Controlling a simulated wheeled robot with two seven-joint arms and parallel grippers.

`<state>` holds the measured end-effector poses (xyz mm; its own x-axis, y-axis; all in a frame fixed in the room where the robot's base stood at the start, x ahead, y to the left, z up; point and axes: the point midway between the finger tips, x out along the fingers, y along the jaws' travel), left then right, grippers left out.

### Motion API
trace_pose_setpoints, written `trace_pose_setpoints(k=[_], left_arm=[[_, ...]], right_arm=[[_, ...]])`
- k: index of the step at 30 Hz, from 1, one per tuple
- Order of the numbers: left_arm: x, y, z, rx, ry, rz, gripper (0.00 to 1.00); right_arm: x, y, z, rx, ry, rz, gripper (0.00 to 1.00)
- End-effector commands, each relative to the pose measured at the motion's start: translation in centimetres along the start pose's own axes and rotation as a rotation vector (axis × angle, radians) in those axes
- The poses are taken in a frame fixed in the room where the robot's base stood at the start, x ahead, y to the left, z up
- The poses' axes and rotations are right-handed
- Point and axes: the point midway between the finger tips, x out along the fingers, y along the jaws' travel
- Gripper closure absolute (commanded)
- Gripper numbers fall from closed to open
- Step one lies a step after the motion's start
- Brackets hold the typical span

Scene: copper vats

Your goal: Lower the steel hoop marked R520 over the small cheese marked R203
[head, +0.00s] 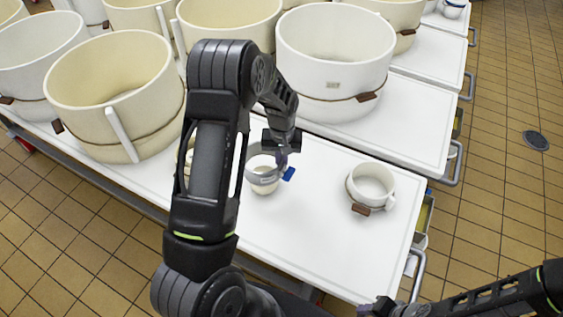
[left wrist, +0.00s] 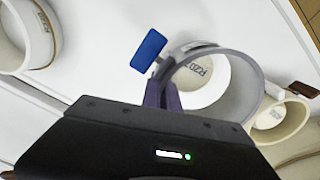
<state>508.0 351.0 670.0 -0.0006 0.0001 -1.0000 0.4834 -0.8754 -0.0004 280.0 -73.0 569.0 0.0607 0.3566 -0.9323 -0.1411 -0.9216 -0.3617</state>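My left gripper (head: 281,158) is shut on the rim of a grey steel hoop (head: 258,178), with its fingers (left wrist: 163,95) at the hoop's edge in the left wrist view. A blue tag (head: 288,174) hangs on the hoop beside the fingers; no R520 mark is legible. The small pale cheese (head: 265,188) stands on the white table below the hoop. In the left wrist view the cheese (left wrist: 205,85) shows through the hoop (left wrist: 246,85), off to one side, its mark partly readable as R20. The hoop seems above the cheese; the exact gap is unclear. My right gripper (head: 380,308) is at the bottom edge.
A small white mould (head: 371,187) with a wooden tag stands to the right on the table (head: 320,245). Large moulds (head: 115,95) and (head: 335,60) crowd the back. Another small round piece (left wrist: 270,117) is close beside the hoop in the left wrist view. The table front is clear.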

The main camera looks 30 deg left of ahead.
Motion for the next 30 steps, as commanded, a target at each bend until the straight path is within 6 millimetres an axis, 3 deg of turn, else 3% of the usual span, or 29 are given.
trace_pose_setpoints(k=[8, 24, 30], left_arm=[[1.2, 0.0, 0.0, 0.001, 0.001, 0.000, 1.00], [6.2, 0.0, 0.0, 0.001, 0.000, -0.001, 1.00], [6.9, 0.0, 0.0, 0.001, 0.001, -0.001, 1.00]], right_arm=[[0.8, 0.3, 0.0, 0.000, 0.000, 0.000, 0.64], [4.4, 1.7, 0.0, -0.003, 0.001, 0.001, 0.64], [4.8, 1.9, 0.0, -0.003, 0.001, 0.001, 0.64]])
